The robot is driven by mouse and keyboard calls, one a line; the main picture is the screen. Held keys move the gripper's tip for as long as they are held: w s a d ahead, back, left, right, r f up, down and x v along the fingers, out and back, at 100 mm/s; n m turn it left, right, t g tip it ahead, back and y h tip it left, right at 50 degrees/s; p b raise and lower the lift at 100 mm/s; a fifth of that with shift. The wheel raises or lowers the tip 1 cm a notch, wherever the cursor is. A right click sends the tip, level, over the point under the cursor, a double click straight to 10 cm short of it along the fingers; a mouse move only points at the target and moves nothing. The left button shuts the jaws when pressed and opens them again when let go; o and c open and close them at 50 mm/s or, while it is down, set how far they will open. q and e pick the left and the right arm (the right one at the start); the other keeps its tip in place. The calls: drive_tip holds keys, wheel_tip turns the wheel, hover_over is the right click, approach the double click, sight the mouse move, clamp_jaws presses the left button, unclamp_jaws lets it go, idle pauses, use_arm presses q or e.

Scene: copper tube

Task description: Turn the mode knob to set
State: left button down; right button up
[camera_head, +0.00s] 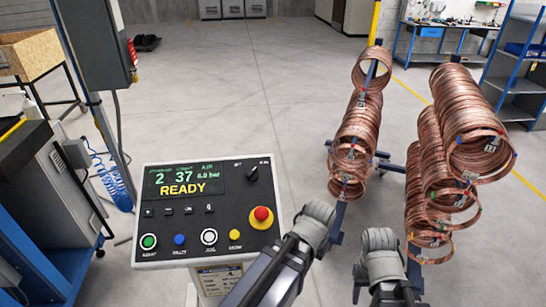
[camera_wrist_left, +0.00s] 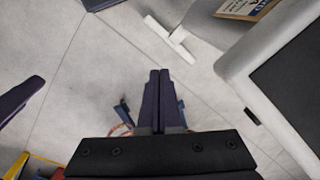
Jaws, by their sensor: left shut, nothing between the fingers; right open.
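The control panel (camera_head: 150,215) stands at the lower middle of the head view, its screen (camera_head: 184,181) reading READY. A small black mode knob (camera_head: 252,173) sits at its upper right; its labels are too small to read. My left gripper (camera_wrist_left: 158,75) shows in the left wrist view with its dark fingers together and nothing between them, beside the white console edge (camera_wrist_left: 245,75). Its fingertips cannot be made out in the head view. My right gripper (camera_head: 387,272) is open and empty at the bottom of the head view, right of the panel. Neither gripper touches the knob.
A red stop button (camera_head: 262,214) sits below the knob, with a row of push buttons (camera_head: 180,240) along the front. Copper coils (camera_head: 355,130) hang on a rack at the right, with larger coils (camera_head: 465,120) beside them. Open floor (camera_head: 240,90) lies behind the panel.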

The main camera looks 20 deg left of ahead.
use_arm(q)
drive_tip(key=w+a+r+m+p, duration=0.1)
drive_tip(key=w+a+r+p, duration=0.2)
drive_tip(key=r+p, duration=0.5)
use_arm(e)
wheel_tip(320, 180, up, 13)
drive_tip(key=p, duration=0.3)
use_arm(q)
drive_tip(key=m+t+y, duration=0.2)
drive_tip(key=m+y, duration=0.8)
drive_tip(key=m, duration=0.7)
approach(256, 174)
drive_tip(key=s+d+r, duration=0.1)
drive_tip(key=s+d, duration=0.1)
drive_tip(key=d, duration=0.5)
drive_tip(key=b+x, duration=0.6)
drive_tip(key=x, duration=0.4)
drive_tip(key=shift+w+d, duration=0.15)
drive_tip(key=a, duration=0.1)
drive_tip(key=a+p, duration=0.1)
drive_tip(key=a+r, duration=0.1)
drive_tip(key=shift+w+r, duration=0.1)
drive_tip(key=shift+w, duration=0.25)
drive_tip(key=shift+w+a+r, duration=0.1)
drive_tip(key=shift+a, duration=0.4)
use_arm(e)
drive_tip(key=shift+w+d+f, duration=0.15)
drive_tip(key=shift+f, duration=2.15)
